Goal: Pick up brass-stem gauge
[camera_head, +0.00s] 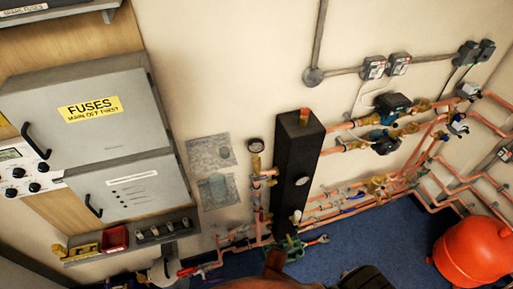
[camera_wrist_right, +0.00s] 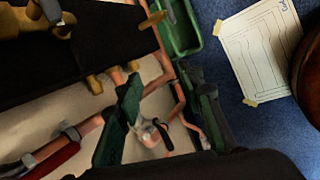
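A round dial gauge (camera_head: 256,146) with a dark rim stands upright on a brass stem. The stem rises from the copper pipework left of the tall black manifold block (camera_head: 300,165) in the head view. My right gripper (camera_wrist_right: 160,78) shows in the right wrist view as two spread dark-green fingers, apparently open. A small pale round part with a black edge (camera_wrist_right: 152,134) lies in view between the fingers; I cannot tell what it is or whether they touch it. My left gripper is in neither view.
Copper pipes with brass fittings (camera_head: 380,187) run low along the wall to the right. A red tank (camera_head: 472,250) stands on the blue floor. A grey fuse box (camera_head: 95,120) hangs left. A green tray (camera_wrist_right: 181,28) and a taped paper (camera_wrist_right: 262,55) lie near my right wrist.

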